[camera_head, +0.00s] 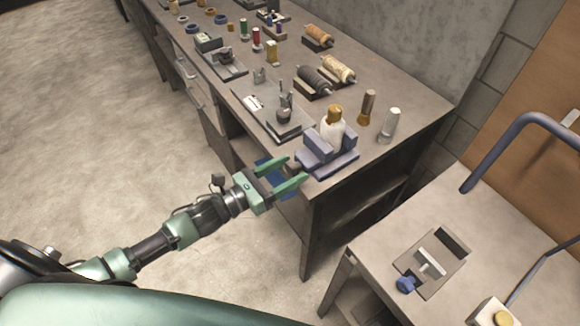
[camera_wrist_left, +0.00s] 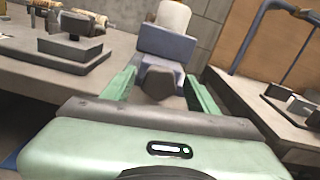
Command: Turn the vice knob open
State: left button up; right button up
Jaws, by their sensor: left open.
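A blue-grey vice (camera_head: 345,165) stands at the near end of the long bench and holds a white bottle (camera_head: 332,132) with a yellow cap upright between its jaws. The vice's dark knob (camera_head: 293,168) faces my left gripper (camera_head: 298,167). The left gripper's green fingers are open, one on each side of the knob. In the left wrist view the knob (camera_wrist_left: 158,84) sits between the two fingers, with the vice jaw (camera_wrist_left: 166,44) behind it. I cannot tell whether the fingers touch the knob. My right gripper is not in view.
Trays, spools and rollers (camera_head: 314,82) fill the bench further back. A second table (camera_head: 385,245) at right bears a fixture with a blue knob (camera_head: 405,284).

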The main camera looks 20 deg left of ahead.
pick_arm(q)
jog(key=shift+w+d, duration=0.15)
jog(key=shift+w, duration=0.1)
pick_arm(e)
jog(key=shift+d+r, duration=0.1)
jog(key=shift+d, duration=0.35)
pick_arm(q)
grip_shut()
jog(key=shift+n, duration=0.3)
